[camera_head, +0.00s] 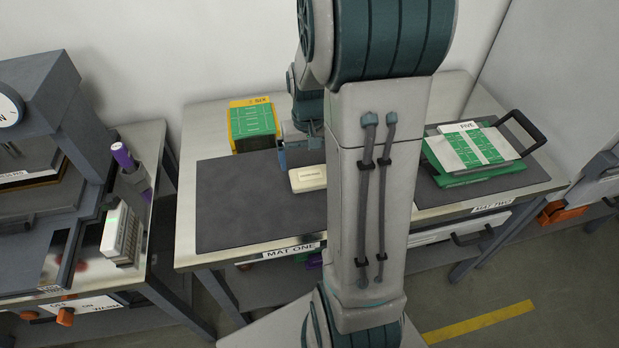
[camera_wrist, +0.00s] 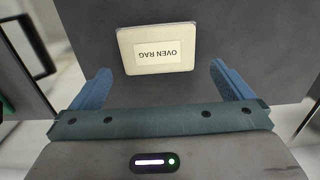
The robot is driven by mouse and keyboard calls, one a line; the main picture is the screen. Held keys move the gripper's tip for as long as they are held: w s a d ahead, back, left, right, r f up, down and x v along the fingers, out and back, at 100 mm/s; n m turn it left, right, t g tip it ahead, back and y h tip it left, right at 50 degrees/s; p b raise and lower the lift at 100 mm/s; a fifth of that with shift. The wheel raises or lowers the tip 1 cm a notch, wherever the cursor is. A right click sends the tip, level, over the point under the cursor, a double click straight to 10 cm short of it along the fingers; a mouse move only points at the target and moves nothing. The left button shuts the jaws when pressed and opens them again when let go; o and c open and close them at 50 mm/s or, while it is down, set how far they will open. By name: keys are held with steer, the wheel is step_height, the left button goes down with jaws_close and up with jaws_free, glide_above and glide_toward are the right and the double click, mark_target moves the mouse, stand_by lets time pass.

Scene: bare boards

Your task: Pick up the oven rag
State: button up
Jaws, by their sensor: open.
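The oven rag (camera_head: 308,179) is a cream, flat, rounded block with a label. It lies on the dark grey mat labelled MAT ONE (camera_head: 235,210), near the mat's right part, partly beside my arm in the head view. In the wrist view the oven rag (camera_wrist: 156,50) lies ahead of my gripper, its label reading upside down. My gripper (camera_wrist: 160,82) is open, with its two blue fingers spread to either side and nothing between them. In the head view my gripper (camera_head: 300,150) is just behind the oven rag, and my arm hides part of it.
A green and yellow stack (camera_head: 253,123) stands behind the mat. At right, green and white boards (camera_head: 473,147) lie on a dark mat marked MAT TWO (camera_head: 470,190), beside a black handle (camera_head: 527,130). A side bench at left holds a purple-topped item (camera_head: 122,156) and a white rack (camera_head: 121,234).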

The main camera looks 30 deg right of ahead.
mark_target(310, 175)
steer(key=f, duration=0.5)
steer(key=shift+s+f, duration=0.1)
steer(key=shift+s, duration=0.15)
steer(key=shift+c, duration=0.3)
steer(key=c, duration=0.6)
steer(key=shift+c, duration=0.2)
steer(key=shift+r, duration=0.2)
steer(key=shift+r, duration=0.3)
steer(key=r, duration=0.3)
steer(key=shift+d+r, duration=0.35)
steer(key=s+d+r, duration=0.3)
steer(key=d+r, duration=0.3)
steer(key=d, duration=0.4)
steer(key=shift+s+d+r, duration=0.2)
steer(key=shift+s+d, duration=0.05)
steer(key=shift+d, duration=0.05)
